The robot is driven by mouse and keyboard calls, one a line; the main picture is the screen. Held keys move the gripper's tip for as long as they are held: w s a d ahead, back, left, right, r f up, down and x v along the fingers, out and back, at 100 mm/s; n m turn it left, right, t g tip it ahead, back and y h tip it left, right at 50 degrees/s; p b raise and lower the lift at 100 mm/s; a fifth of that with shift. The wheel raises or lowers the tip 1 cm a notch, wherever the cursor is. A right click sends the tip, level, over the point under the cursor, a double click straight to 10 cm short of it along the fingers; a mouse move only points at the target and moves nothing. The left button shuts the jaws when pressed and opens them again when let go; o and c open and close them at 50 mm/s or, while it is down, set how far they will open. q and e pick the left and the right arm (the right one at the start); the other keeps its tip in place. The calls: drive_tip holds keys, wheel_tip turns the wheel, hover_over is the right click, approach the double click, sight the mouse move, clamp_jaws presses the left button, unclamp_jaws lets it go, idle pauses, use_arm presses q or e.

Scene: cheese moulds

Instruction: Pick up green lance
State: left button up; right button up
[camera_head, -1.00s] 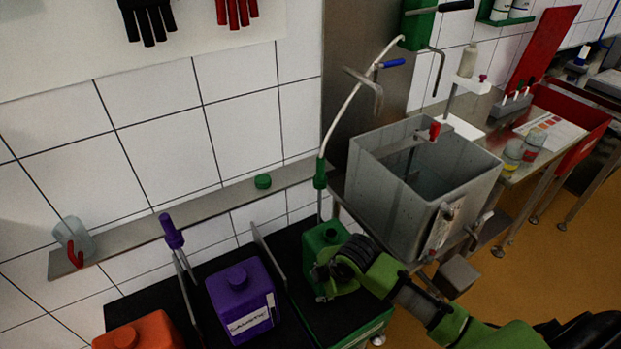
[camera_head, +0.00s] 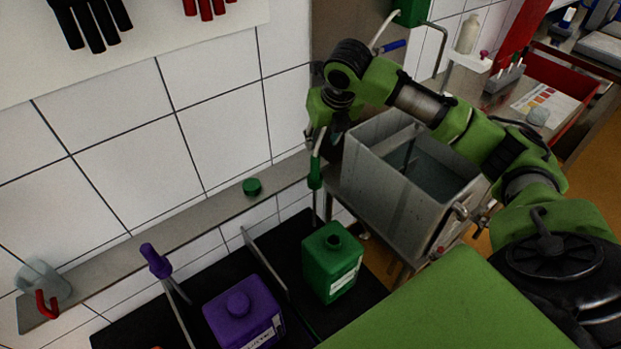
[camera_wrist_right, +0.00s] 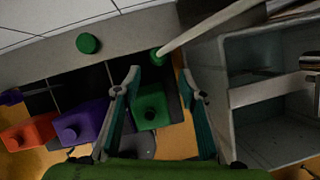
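The green lance (camera_head: 315,173) stands upright beside the steel column, with a white hose leading up from its top. In the right wrist view its green top (camera_wrist_right: 157,57) lies just beyond the fingertips, about midway between them. My right gripper (camera_head: 320,136) is at the lance's upper end in the head view, partly hidden by its own wrist. In the right wrist view the two fingers of my right gripper (camera_wrist_right: 159,73) are spread apart with nothing clamped between them. I cannot tell whether they touch the lance. My left gripper is not in view.
A green canister (camera_head: 332,262) with an open neck and a purple canister (camera_head: 243,312) stand on the black mat. A purple lance (camera_head: 156,261) stands left. A green cap (camera_head: 252,187) lies on the wall ledge. A grey tank (camera_head: 384,178) is close to the right.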

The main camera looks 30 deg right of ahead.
sight(316, 158)
drive_tip(key=x, duration=0.6)
drive_tip(key=shift+f, duration=0.25)
drive_tip(key=shift+w+f, duration=0.2)
drive_tip(key=shift+f, duration=0.05)
drive_tip(key=shift+w+f+p, duration=0.1)
drive_tip(key=shift+f+p, duration=0.35)
drive_tip(key=shift+f, duration=0.15)
drive_tip(key=x, duration=0.3)
drive_tip(key=shift+w+a+f+p, duration=0.1)
drive_tip(key=shift+f+p, duration=0.15)
drive_tip(key=shift+p, duration=0.05)
drive_tip(key=shift+w+f, duration=0.1)
drive_tip(key=shift+f, duration=0.1)
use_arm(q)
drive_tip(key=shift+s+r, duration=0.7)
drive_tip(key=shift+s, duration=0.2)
use_arm(e)
clamp_jaws()
